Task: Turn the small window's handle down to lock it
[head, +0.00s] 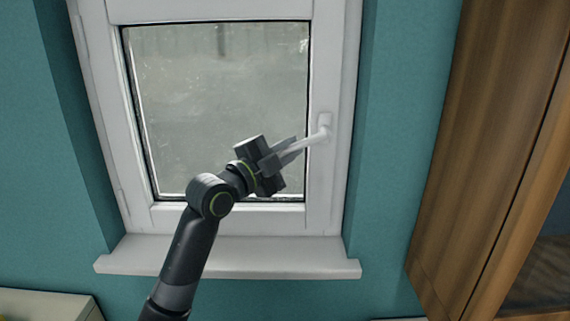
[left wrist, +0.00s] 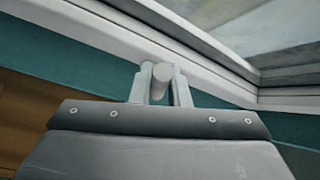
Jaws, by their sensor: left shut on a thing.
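The small white-framed window (head: 325,185) is in the middle of the head view, and its sash looks closed. Its white handle (head: 321,136) sits on the right side of the sash. The handle's lever points left and slightly down from its base. My left gripper (head: 290,150) is shut on the lever's outer part. In the left wrist view, the handle's rounded end (left wrist: 161,78) shows between the two fingers of my left gripper (left wrist: 158,90). The gripper hides part of the lever. My right gripper is not in view.
A white sill (head: 310,262) juts out below the window. A brown wooden cabinet (head: 480,140) stands at the right. A pale surface (head: 45,305) shows at the lower left. Teal wall surrounds the window.

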